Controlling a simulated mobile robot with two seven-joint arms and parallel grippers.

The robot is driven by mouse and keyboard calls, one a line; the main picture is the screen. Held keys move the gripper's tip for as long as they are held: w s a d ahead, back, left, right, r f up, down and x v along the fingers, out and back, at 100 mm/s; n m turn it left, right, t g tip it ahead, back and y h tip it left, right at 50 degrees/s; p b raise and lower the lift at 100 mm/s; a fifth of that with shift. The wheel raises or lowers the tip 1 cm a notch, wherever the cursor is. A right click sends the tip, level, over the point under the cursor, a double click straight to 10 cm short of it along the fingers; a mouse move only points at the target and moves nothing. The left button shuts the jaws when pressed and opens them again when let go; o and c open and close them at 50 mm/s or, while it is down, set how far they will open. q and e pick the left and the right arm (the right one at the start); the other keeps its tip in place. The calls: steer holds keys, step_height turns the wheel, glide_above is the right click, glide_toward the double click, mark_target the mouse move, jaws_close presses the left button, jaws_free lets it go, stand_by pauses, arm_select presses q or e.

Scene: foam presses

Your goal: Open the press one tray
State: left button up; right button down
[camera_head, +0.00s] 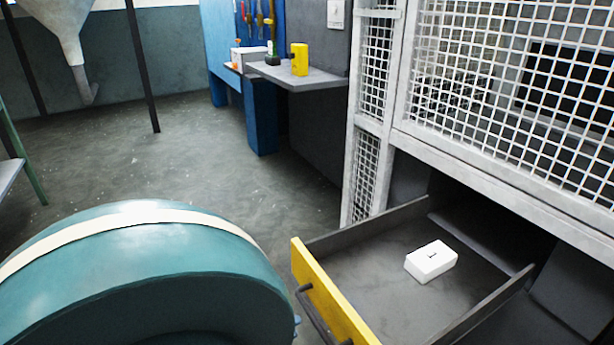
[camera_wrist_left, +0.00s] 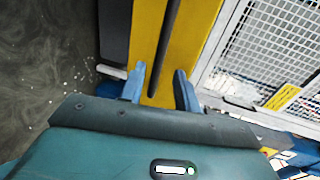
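The press one tray (camera_head: 391,303) is a dark, open-topped drawer pulled out below the mesh guard in the head view. Its yellow front (camera_head: 330,297) faces lower left and carries a dark bar handle (camera_head: 312,318). In the left wrist view the yellow front (camera_wrist_left: 199,30) and the handle (camera_wrist_left: 170,35) lie ahead of my left gripper (camera_wrist_left: 160,88). Its two blue fingers are apart, with the handle's near end between them. I see gaps beside the bar and cannot tell whether either finger touches it. My teal left arm hides part of the head view. My right gripper does not show.
A white block (camera_head: 430,266) with a dark mark lies in the tray. The white mesh guard (camera_head: 500,75) rises above it. A grey shelf (camera_head: 315,84) with a yellow item (camera_head: 299,60) is at the back.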

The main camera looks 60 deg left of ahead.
arm_select(q)
steer(key=v, duration=0.6)
stand_by(0.4)
